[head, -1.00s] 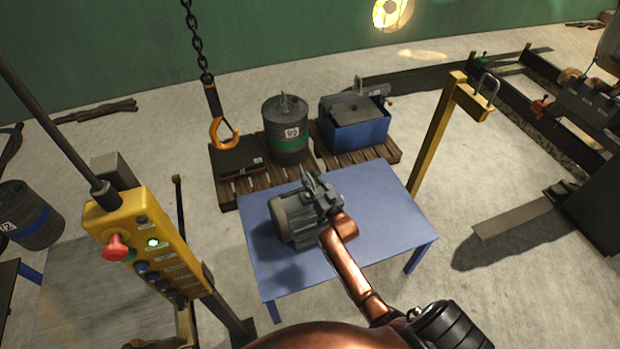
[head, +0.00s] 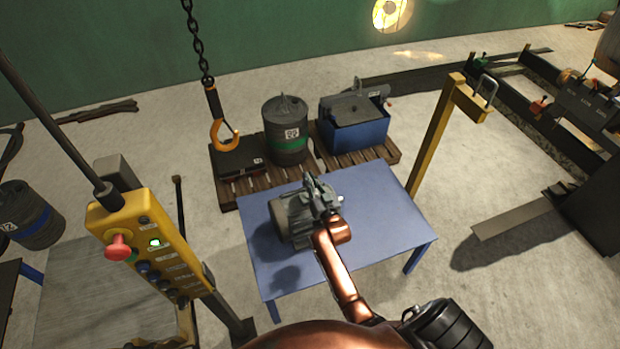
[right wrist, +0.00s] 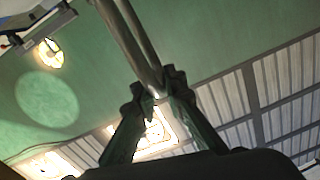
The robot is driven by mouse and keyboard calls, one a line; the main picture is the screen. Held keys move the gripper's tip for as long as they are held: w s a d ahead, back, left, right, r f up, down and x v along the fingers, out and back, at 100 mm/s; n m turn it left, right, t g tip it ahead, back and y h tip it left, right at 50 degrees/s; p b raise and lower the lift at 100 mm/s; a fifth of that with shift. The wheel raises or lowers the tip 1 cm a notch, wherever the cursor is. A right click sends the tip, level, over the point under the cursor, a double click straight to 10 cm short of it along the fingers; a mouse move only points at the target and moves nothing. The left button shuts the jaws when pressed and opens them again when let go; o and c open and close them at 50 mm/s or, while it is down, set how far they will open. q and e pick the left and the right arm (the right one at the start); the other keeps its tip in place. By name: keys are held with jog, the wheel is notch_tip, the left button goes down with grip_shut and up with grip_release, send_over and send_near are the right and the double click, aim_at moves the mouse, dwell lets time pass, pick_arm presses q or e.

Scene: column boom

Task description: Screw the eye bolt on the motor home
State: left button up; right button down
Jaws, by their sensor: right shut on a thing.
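The grey motor (head: 290,222) lies on the blue table, partly hidden behind my right arm. My right gripper (head: 317,183) is at the motor's upper right side. In the right wrist view its fingers (right wrist: 157,97) come together on a thin bar-like thing that runs up and to the left. I take this thing to be the eye bolt, but its ring and thread cannot be made out. Whether it touches the motor's hole cannot be told. My left gripper is not in view.
The blue table (head: 385,225) has free room right of the motor. An orange hook (head: 222,132) hangs on a chain behind it. A dark drum (head: 285,130) and a blue box (head: 352,137) stand on pallets. A yellow control box (head: 150,250) and a yellow post (head: 432,140) flank the table.

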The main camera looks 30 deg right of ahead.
jog(key=shift+h, duration=0.3)
jog(key=c, duration=2)
grip_release()
jog(key=v, duration=1.2)
